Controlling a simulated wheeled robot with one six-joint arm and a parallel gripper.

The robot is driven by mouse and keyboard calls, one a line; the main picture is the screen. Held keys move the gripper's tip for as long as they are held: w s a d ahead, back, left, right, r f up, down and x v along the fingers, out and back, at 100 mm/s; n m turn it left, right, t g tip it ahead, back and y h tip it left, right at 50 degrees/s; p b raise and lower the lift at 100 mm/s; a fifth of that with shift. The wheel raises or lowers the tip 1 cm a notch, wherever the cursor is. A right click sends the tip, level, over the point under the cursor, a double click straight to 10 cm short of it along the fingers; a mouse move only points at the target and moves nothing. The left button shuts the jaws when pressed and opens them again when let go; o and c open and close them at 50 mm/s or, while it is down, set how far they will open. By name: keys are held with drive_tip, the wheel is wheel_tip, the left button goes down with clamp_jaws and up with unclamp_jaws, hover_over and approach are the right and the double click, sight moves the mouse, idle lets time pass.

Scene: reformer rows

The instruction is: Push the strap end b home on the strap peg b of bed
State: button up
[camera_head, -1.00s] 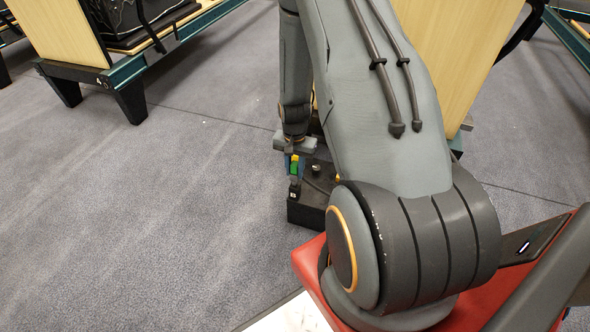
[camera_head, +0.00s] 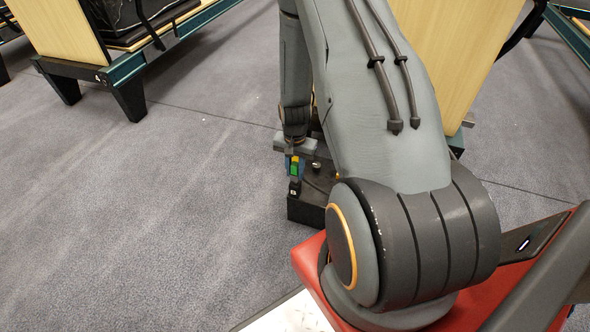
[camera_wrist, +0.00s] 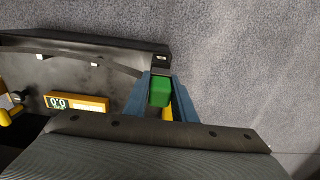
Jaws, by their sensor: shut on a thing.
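My gripper (camera_wrist: 161,98) has its blue fingers closed on a green block, which I take to be the grip of strap end b (camera_wrist: 160,91). In the head view, my gripper (camera_head: 295,166) points down at the left side of a black box (camera_head: 303,211). The green part of the strap end (camera_head: 295,169) shows there, with a small dark tag marked with a light letter below it. A black piece lies just beyond the green block in the wrist view. I cannot make out strap peg b or whether the strap end touches it.
In the wrist view, the black box holds a yellow-framed display (camera_wrist: 76,102) and a thin dark strap or cable curving towards my gripper. A wooden bed end (camera_head: 455,50) stands behind my arm. Another bed (camera_head: 75,35) stands at upper left. Carpet (camera_head: 150,220) on the left is clear.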

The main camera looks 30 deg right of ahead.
sight(295, 164)
drive_tip(key=shift+f+b, duration=0.45)
drive_tip(key=shift+f, duration=0.7)
drive_tip(key=o, duration=1.2)
drive_tip(key=shift+c, duration=0.2)
drive_tip(key=shift+r+p, duration=1.05)
drive_tip(key=shift+r, duration=2.9)
